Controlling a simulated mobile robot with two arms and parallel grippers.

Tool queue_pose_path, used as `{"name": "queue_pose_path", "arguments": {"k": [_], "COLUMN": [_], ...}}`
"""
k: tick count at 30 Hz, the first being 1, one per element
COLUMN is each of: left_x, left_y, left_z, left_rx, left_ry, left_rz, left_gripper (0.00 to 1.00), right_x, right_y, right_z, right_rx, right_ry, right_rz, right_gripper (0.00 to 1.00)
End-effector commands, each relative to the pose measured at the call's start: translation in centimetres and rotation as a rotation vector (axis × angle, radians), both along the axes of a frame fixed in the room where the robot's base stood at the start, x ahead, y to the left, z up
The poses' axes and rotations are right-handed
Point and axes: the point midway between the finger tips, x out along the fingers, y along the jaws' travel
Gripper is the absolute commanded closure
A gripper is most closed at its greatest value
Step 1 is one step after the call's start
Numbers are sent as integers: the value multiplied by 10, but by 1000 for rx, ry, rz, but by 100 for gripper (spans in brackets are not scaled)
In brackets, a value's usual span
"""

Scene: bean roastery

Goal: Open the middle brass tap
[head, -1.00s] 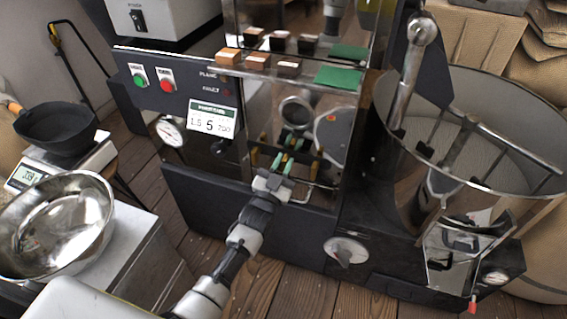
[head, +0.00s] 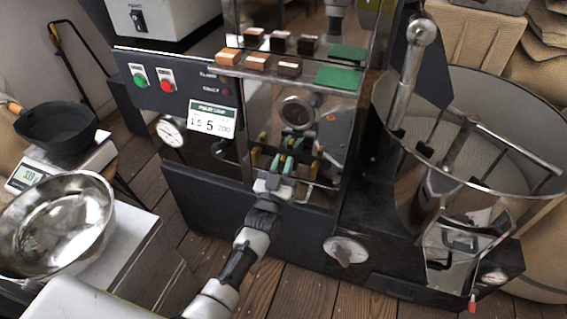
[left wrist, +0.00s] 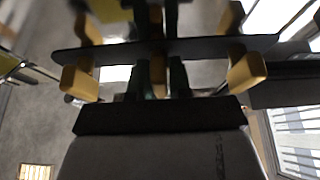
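Three brass taps stick out in a row low on the front of the dark roasting machine. In the head view the left tap (head: 255,156) and right tap (head: 313,170) stand clear on either side of my left gripper (head: 282,164). In the left wrist view the left tap (left wrist: 80,83), middle tap (left wrist: 157,75) and right tap (left wrist: 246,71) line up. The middle tap sits between my two dark green fingers and fills the narrow gap, so the gripper looks shut on it. The fingers hide its sides. My right gripper is not in view.
A shiny panel behind the taps mirrors them. A number card (head: 213,119) and gauge (head: 170,132) are left, a cooling drum (head: 540,105) right. A steel bowl (head: 55,222) stands at left.

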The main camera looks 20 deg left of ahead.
Motion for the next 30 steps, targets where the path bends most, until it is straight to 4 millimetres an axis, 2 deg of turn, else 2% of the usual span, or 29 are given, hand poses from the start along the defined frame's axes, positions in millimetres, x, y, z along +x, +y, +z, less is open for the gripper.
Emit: {"name": "queue_pose_path", "arguments": {"k": [1,4,14,17,24,30], "left_x": [0,0,-4,-14,-59,-89], "left_y": [0,0,0,0,2,2], "left_z": [-1,-1,-2,-7,-25,-38], "left_rx": [0,0,1,1,2,1], "left_ry": [3,2,2,4,6,4], "left_rz": [-1,-1,-1,-1,-1,-1], "left_gripper": [73,60,60,60,60,60], "right_x": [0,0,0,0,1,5], "right_y": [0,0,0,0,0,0], "right_z": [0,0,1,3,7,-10], "right_rx": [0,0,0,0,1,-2], "right_ry": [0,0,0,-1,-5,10], "right_rz": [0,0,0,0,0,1], "right_gripper": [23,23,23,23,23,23]}}
